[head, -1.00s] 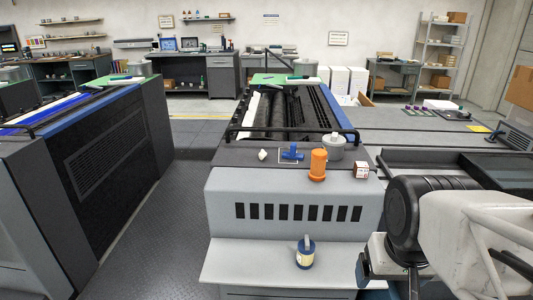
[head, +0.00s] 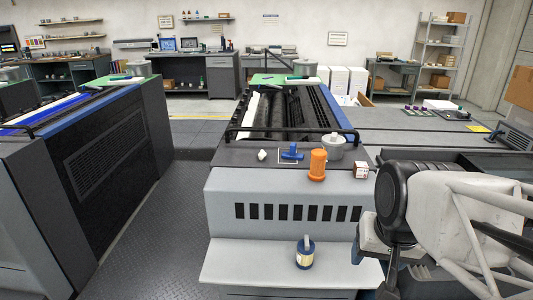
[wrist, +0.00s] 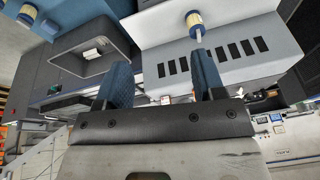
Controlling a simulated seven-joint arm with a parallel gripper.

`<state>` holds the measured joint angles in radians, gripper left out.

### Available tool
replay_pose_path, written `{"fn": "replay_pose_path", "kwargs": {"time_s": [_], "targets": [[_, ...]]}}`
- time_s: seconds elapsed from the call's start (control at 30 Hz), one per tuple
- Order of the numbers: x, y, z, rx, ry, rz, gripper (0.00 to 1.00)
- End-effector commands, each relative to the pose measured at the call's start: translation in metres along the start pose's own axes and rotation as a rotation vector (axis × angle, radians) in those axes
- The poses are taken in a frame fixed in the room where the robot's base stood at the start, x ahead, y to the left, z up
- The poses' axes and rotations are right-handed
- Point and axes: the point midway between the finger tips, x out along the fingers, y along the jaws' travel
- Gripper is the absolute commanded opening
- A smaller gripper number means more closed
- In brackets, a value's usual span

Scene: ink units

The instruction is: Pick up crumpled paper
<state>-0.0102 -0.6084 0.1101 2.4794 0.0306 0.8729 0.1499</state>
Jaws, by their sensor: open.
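A small white lump (head: 262,155), which looks like the crumpled paper, lies on the dark top of the press unit in the head view, left of a blue part. My gripper shows in the wrist view (wrist: 163,78) with its two blue fingers apart and nothing between them. In the head view it is at the lower right, mostly hidden by my own arm, right of the press front and well away from the lump. A white piece (wrist: 92,54) lies in a dark recess in the wrist view; I cannot tell what it is.
Near the lump stand a blue part (head: 291,152), an orange bottle (head: 317,165), a grey pot (head: 333,148) and a small red-white box (head: 361,170). A dark bar runs behind the lump. The left aisle floor is clear.

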Motion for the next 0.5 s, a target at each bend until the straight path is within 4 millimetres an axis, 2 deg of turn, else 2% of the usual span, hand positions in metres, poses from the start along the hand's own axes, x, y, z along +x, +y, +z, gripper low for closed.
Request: {"fn": "replay_pose_path", "kwargs": {"time_s": [0.17, 0.5], "targets": [[0.008, -0.027, -0.051, 0.213, 0.062, -0.071, 0.63], [0.033, -0.093, -0.164, 0.746, 0.159, -0.274, 0.63]]}}
